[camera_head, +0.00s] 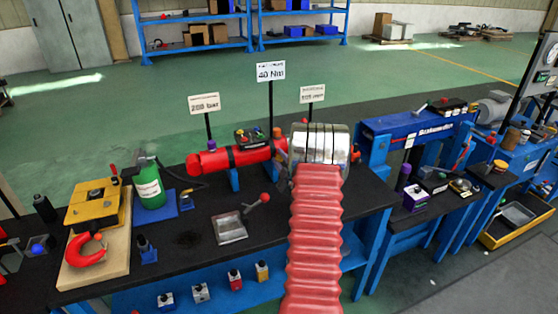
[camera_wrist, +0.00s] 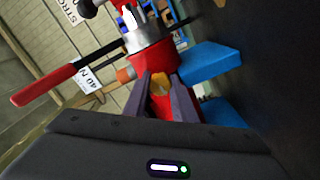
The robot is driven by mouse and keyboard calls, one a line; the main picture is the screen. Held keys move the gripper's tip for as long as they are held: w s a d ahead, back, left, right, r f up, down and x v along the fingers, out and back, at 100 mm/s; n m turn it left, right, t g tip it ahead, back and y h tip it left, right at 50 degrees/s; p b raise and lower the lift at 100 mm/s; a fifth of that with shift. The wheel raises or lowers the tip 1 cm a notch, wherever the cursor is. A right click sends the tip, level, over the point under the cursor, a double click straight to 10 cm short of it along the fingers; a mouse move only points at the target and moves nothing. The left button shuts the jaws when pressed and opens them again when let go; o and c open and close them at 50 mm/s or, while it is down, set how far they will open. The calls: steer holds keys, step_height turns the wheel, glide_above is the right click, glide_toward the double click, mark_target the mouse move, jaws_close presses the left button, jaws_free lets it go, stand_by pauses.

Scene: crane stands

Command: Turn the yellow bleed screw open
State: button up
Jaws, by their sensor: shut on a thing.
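In the wrist view my gripper (camera_wrist: 161,82) is shut on the yellow bleed screw (camera_wrist: 160,88), which shows between the two dark fingers. Behind the fingers is the red cylinder (camera_wrist: 150,58) with a silver collar at its end.
A red-handled bar (camera_wrist: 42,86) sticks out left of the collar, and a blue support (camera_wrist: 210,62) stands close right of the fingers. On the bench (camera_head: 185,240) are a green bottle (camera_head: 149,188), a grey plate (camera_head: 229,228) and a red-knobbed lever (camera_head: 258,201). Sign posts stand behind.

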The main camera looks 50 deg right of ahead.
steer(key=shift+w+a+n, duration=0.25)
steer(key=shift+a+n, duration=0.05)
steer(key=shift+n, duration=0.2)
steer(key=o, duration=1)
steer(key=shift+s+d, duration=0.1)
steer(key=shift+o, duration=0.2)
steer(key=shift+s+f, duration=0.1)
steer(key=shift+f, duration=0.1)
